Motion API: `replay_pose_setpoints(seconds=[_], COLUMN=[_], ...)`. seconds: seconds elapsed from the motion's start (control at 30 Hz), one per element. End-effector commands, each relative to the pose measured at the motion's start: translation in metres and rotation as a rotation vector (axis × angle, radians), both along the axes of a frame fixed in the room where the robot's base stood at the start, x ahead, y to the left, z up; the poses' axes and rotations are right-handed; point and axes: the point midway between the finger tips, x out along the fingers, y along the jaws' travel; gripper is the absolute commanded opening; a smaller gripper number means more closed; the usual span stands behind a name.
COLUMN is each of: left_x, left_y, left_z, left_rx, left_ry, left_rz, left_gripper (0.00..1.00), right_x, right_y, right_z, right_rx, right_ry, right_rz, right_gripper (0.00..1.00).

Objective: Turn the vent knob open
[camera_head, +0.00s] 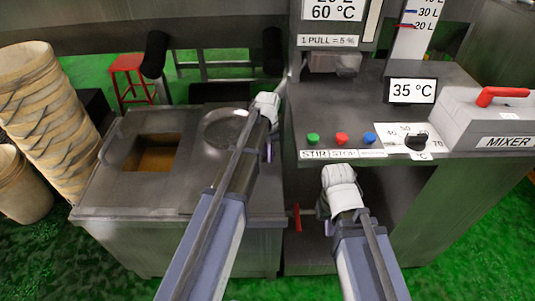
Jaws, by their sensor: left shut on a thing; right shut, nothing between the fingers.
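No part that I can make out as the vent knob shows clearly. My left gripper (267,103) is at the right edge of a round grey disc (222,128) on the left metal cabinet (105,190), beside the machine's left side. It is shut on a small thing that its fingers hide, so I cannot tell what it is. My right gripper (337,177) is shut and empty, just below the front edge of the control panel. A black dial knob (417,141) on a white temperature scale is on that panel, apart from both grippers.
The panel has green (313,139), red (341,139) and blue (369,138) buttons and a 35 °C display (411,91). A mixer box (500,110) with a red handle is at right. A red lever (297,217) hangs below.

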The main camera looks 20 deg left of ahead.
Motion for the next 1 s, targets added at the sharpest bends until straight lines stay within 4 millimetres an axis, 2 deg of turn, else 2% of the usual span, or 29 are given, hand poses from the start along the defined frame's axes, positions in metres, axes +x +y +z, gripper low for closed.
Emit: replay_pose_setpoints(seconds=[0.6,1.0], left_x=[-0.0001,-0.0001], left_y=[0.0,-0.0001], left_z=[0.0,-0.0001], left_rx=[0.0,0.0], left_ry=[0.0,0.0], left_rz=[0.576,0.839], left_gripper=[0.0,0.0], right_x=[0.0,0.0], right_y=[0.0,0.0], right_z=[0.0,-0.0001], right_rx=[0.0,0.0], right_ry=[0.0,0.0], right_rz=[0.0,0.0], right_gripper=[0.0,0.0])
